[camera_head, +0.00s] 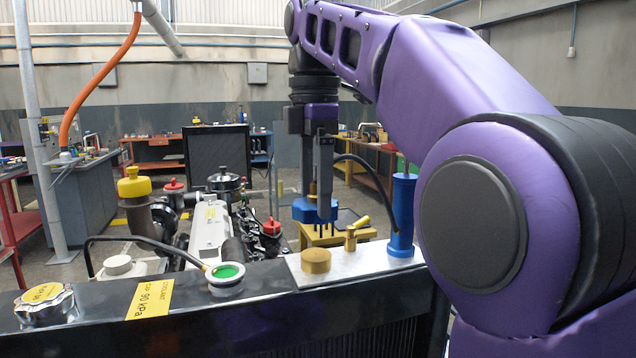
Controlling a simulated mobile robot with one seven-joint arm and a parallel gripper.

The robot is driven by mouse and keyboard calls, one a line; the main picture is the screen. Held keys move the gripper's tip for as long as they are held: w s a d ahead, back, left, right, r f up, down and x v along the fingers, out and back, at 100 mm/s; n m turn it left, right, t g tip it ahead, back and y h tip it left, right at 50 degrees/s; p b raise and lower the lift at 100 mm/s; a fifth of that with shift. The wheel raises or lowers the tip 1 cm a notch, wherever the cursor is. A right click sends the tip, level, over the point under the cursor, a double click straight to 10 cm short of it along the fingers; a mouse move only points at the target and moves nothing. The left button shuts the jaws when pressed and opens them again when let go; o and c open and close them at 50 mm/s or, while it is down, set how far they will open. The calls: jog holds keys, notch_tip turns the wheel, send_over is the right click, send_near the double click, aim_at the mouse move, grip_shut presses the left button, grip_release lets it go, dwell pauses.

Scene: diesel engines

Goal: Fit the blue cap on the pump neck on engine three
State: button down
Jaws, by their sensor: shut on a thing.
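My gripper (316,192) points down at the middle of the view, shut on the blue cap (315,211). The cap is lobed and level, above and behind the metal plate on the front ledge; it appears to be in the air. Its underside is hidden. The engine (211,228) with a pale cover stands left of it, behind the ledge. A brass fitting (351,238) stands upright on the plate, with a low brass round piece (316,260) to its left. I cannot tell which part is the pump neck, nor the engine's number.
A tall blue cylinder (402,215) stands at the plate's right end. A green-topped filler (225,272) and a silver cap (44,304) sit along the ledge to the left. A yellow cap (133,183) and a red cap (271,227) rise from the engine. Workbenches stand farther back.

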jog(key=shift+f, duration=2.8)
jog(key=shift+d+f, duration=0.1)
jog(key=shift+f, duration=0.6)
jog(key=m, duration=0.5)
jog(key=shift+f, duration=0.15)
jog(key=m, duration=0.6)
jog(key=shift+f, duration=0.1)
jog(key=m, duration=0.6)
jog(key=shift+f, duration=0.1)
jog(key=m, duration=0.5)
jog(key=shift+f, duration=0.1)
grip_release()
